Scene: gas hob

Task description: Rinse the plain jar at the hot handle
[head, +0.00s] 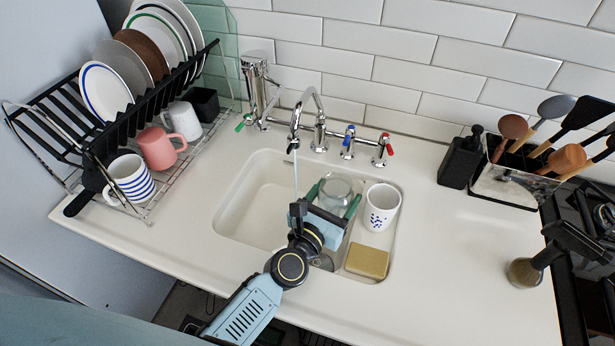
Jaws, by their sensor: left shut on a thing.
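My left gripper (334,193) reaches into the right part of the sink (233,207), its green fingers shut on a clear glass jar (338,190). The jar has no visible pattern, and its lower part is partly hidden by the gripper. The chrome spout (304,101) arches over the sink. A thin pale stream falls from it toward my left wrist, left of the jar. The red-marked handle (382,149) stands right of the blue-marked handle (348,142), behind the sink. My right gripper is not in view.
A white cup with blue dots (381,207) and a yellow sponge block (367,261) are right of the jar. A dish rack (150,110) with plates and mugs stands left. A utensil holder (513,180) and a brush (525,271) are right. The right counter is mostly clear.

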